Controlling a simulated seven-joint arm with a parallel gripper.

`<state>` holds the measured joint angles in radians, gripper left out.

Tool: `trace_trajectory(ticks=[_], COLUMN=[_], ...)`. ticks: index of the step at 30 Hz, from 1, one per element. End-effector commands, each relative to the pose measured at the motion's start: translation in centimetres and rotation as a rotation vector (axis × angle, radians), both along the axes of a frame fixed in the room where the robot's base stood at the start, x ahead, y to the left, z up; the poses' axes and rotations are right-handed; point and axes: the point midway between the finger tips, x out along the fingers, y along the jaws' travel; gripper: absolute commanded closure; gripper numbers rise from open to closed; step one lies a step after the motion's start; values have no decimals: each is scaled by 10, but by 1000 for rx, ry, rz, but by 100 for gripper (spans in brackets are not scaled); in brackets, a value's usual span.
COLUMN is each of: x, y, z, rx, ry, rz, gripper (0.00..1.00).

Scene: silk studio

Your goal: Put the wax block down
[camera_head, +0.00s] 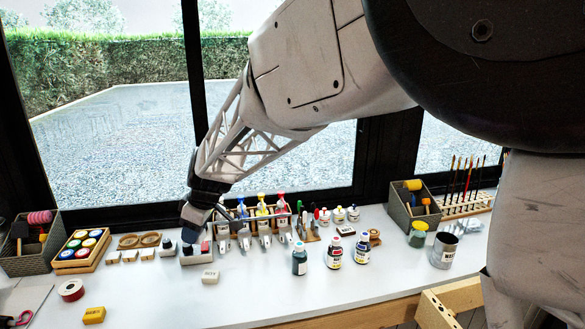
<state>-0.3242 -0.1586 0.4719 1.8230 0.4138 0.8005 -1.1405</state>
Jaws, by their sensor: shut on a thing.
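My gripper (190,228) points down at the left of the middle of the white worktop (250,305), close to the window side. The fingers are mostly hidden by the wrist.
A white block (210,276) lies just in front, a yellow block (93,315) at the front left. A tray of colour pots (80,252) stands left. The worktop's front middle is clear.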

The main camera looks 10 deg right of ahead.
Motion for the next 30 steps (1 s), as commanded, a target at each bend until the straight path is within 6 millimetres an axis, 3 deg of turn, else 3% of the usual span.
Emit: trace_trajectory(ticks=[3, 15, 30], x=[28, 110, 193], y=[-25, -115, -251], z=[1, 5, 5], rx=[-2, -6, -6], ry=[1, 3, 3], rz=[-67, -284, -555], gripper=[81, 81, 81])
